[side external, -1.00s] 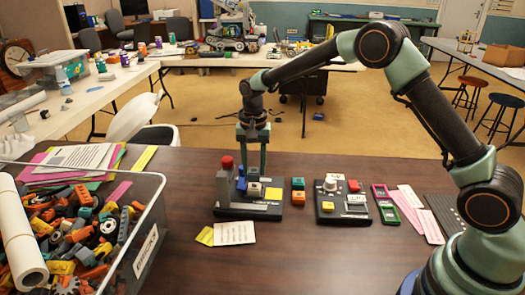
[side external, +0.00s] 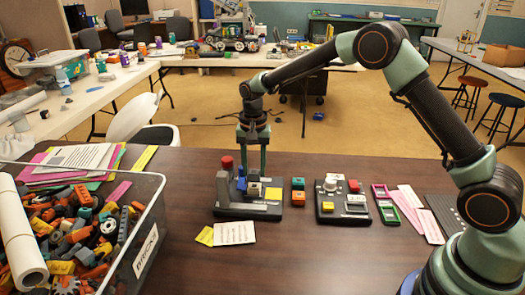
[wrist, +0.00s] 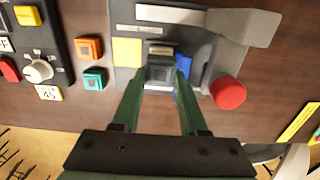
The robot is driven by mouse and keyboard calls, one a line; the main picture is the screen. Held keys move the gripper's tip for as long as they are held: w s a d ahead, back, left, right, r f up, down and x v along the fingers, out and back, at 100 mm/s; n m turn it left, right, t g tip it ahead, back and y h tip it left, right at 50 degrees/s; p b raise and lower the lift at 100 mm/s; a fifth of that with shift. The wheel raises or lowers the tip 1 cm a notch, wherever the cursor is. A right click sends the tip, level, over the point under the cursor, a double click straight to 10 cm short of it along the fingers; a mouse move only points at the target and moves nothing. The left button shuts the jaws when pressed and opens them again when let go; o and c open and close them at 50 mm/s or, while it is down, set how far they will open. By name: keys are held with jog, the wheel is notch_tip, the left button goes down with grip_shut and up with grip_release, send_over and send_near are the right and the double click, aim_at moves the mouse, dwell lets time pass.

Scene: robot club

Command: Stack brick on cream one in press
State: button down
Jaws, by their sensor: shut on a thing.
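The press (side external: 247,211) stands on the brown table, with a grey post, a red knob (side external: 227,162) and a yellow pad (side external: 273,193). A cream brick (side external: 253,189) sits in it, mostly covered from above in the wrist view. My gripper (side external: 252,172) points down over the press. In the wrist view, my gripper (wrist: 161,73) is shut on a dark grey brick (wrist: 161,73), directly above the cream one. I cannot tell whether the two bricks touch. A blue part (wrist: 183,67) lies close beside the right finger.
A control box (side external: 343,207) with a white knob stands right of the press. Teal (side external: 298,183) and orange (side external: 298,198) bricks stand between them. A bin of bricks (side external: 150,225) is at the left. Paper notes (side external: 234,232) lie before the press; the front middle table is clear.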

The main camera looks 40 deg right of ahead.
jog(key=shift+f, duration=1.15)
dwell(0.9)
grip_release()
dwell(0.3)
jog(key=shift+r, duration=0.15)
jog(key=shift+r, duration=3.9)
